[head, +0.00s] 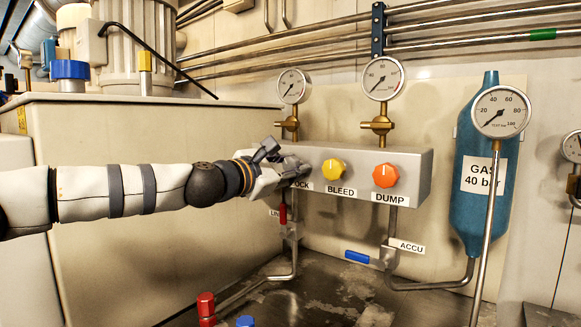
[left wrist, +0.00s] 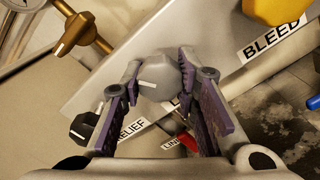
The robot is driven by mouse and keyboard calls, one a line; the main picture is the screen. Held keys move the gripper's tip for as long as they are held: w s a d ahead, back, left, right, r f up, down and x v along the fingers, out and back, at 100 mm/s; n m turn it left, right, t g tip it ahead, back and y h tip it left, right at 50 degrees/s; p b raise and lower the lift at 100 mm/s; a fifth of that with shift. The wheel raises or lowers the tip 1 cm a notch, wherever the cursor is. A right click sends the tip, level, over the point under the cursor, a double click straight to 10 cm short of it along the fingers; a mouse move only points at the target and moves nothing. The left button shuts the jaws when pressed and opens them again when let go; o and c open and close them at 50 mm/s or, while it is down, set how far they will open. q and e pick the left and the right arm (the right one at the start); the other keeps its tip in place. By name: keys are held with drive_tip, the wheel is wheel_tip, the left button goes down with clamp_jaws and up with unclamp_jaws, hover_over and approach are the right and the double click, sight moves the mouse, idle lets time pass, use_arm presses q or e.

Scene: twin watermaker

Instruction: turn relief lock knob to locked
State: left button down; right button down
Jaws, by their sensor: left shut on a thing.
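A grey knob (left wrist: 164,78) with a short white pointer line sits on the front of a grey valve block (head: 415,165). A white label (left wrist: 133,137) beside it reads RELIEF, its rest partly hidden by a finger; in the head view only OCK shows. My left gripper (head: 290,170) reaches the block's left end. In the left wrist view its two fingers (left wrist: 160,75) stand on both sides of the grey knob, shut on it. In the head view the gripper hides the knob. My right gripper is out of view.
A yellow BLEED knob (head: 333,169) and an orange DUMP knob (head: 383,175) sit to the right on the block. A black knob (left wrist: 85,127) is close by the left finger. Gauges (head: 383,78) stand above; a blue cylinder (head: 487,190) is at right.

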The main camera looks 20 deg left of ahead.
use_arm(q)
drive_tip(key=m, duration=0.6)
drive_tip(key=shift+a+r+m, duration=0.1)
drive_tip(key=shift+r+m, duration=0.05)
drive_tip(key=shift+m, duration=0.15)
idle(0.4)
drive_tip(key=c, duration=1.2)
unclamp_jaws()
drive_tip(key=v, duration=1.2)
